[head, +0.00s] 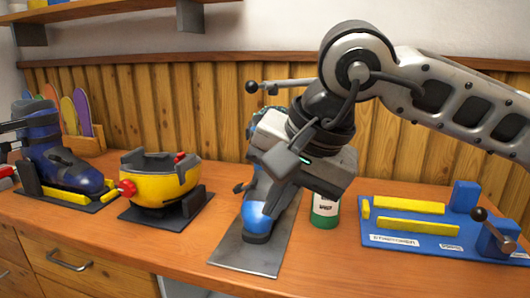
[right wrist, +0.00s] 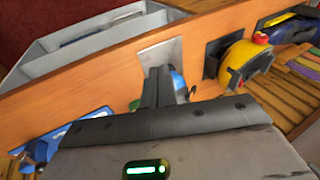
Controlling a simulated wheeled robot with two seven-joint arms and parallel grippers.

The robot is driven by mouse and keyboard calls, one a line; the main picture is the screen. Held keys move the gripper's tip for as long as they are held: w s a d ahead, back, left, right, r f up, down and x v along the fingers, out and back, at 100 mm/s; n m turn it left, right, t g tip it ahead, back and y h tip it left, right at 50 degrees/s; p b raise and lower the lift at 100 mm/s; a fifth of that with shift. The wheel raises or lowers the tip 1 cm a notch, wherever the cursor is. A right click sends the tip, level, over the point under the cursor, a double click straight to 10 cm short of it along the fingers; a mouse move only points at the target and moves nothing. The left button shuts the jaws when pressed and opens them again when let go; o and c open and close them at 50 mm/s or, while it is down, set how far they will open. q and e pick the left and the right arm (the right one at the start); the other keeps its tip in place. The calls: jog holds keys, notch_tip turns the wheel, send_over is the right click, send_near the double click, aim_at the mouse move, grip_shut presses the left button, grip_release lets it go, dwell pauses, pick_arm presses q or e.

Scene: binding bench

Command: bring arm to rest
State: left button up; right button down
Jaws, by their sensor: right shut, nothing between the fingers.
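My right arm comes in from the right in the head view. Its gripper (head: 272,208) hangs over the middle of the bench, in front of a blue ski boot (head: 257,222) on a grey plate (head: 232,254). The gripper and wrist hide much of the boot. In the right wrist view the two dark fingers (right wrist: 157,72) are together, with nothing between them. A bit of blue shows just behind them. I cannot tell how large the gap to the boot is. My left gripper is not seen.
A yellow-and-grey holder (head: 150,188) and a dark blue boot (head: 65,168) stand to the left. A green-and-white can (head: 325,210) stands close to the right of my gripper. A blue jig board (head: 425,240) with a black-knobbed lever lies at the right. Bare wood shows at the front.

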jog(key=s+a+m+g+y+p, duration=0.1)
jog(key=s+a+m+g+y, duration=0.7)
jog(key=s+a+g+y, duration=0.3)
jog(key=w+d+m+t+y+p, duration=0.1)
jog(key=w+d+m+t+y, duration=0.3)
jog(key=m+t, duration=0.6)
jog(key=w+d+m+t+y, duration=0.2)
jog(key=w+m+t+y, duration=0.3)
jog(key=m, duration=1)
jog(key=w+d+f+m+t+h, duration=0.1)
jog(key=d+f+m+t+h, duration=0.3)
jog(key=m, duration=0.3)
jog(key=w+d+f+m+t+h+p, duration=0.1)
jog(key=d+f+m+t+h, duration=0.15)
jog(key=f+m+h, duration=0.35)
jog(key=w+d+f+m+t+h, duration=0.15)
jog(key=f+m+t+h, duration=0.3)
jog(key=m, duration=0.45)
jog(key=s+d+f+m+g+h, duration=0.3)
jog(key=s+f+m, duration=0.3)
jog(key=f, duration=0.4)
jog(key=s+d+f+m+g+h, duration=0.3)
jog(key=s+d+f+m, duration=0.3)
jog(key=f, duration=0.4)
jog(key=shift+s+f+g+p, duration=0.3)
jog(key=shift+s+g+p, duration=0.1)
jog(key=shift+s+g, duration=0.45)
jog(key=shift+d, duration=0.1)
